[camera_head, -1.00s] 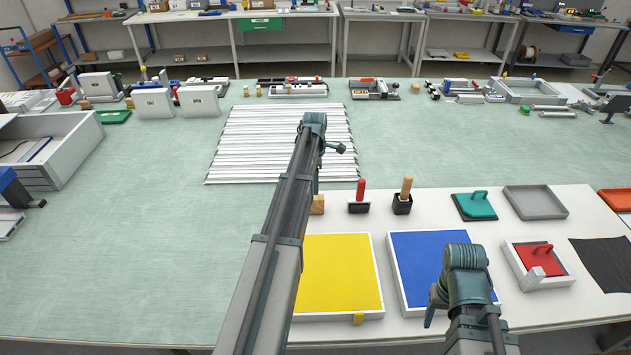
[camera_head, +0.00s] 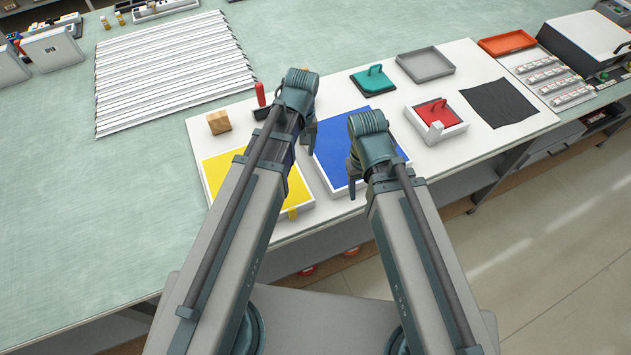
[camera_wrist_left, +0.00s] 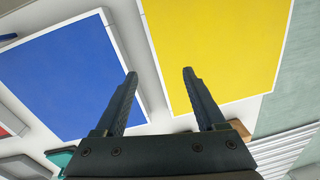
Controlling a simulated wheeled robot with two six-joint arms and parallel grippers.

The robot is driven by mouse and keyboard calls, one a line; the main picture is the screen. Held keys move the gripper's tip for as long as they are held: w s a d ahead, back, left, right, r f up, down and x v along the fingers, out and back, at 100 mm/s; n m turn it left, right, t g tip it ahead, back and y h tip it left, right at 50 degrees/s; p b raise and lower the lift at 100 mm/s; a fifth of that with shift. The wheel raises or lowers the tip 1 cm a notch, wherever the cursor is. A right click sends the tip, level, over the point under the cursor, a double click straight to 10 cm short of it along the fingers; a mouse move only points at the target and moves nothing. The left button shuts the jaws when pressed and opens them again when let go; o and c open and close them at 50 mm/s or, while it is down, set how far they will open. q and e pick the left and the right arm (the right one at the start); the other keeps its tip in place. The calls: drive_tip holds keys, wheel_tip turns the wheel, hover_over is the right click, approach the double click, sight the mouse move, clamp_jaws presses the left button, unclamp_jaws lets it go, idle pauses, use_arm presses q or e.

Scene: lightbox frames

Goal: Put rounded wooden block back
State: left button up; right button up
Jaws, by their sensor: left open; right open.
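A light wooden block (camera_head: 218,122) stands on the white board behind the yellow panel (camera_head: 227,172) in the head view. Its rounding is hard to make out. My left gripper (camera_head: 309,138) is to the right of the block, above the gap between the yellow and blue panels. In the left wrist view it is open and empty (camera_wrist_left: 158,75), its fingers spanning the edges of the two panels. My right gripper (camera_head: 353,178) is open over the blue panel (camera_head: 330,150).
A red-handled stamp (camera_head: 261,98) is partly hidden by my left arm. A teal tool (camera_head: 373,80), a grey tray (camera_head: 425,64), a red tool in a white tray (camera_head: 437,118) and a black cloth (camera_head: 499,103) lie to the right.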

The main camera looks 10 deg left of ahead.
use_arm(q)
drive_tip(key=s+d+m, duration=0.6)
drive_tip(key=s+m, duration=0.2)
drive_tip(key=s, duration=0.2)
drive_tip(key=shift+d, duration=0.1)
wheel_tip(320, 180, down, 3)
drive_tip(key=b, duration=0.3)
drive_tip(key=shift+f, duration=0.1)
idle(0.4)
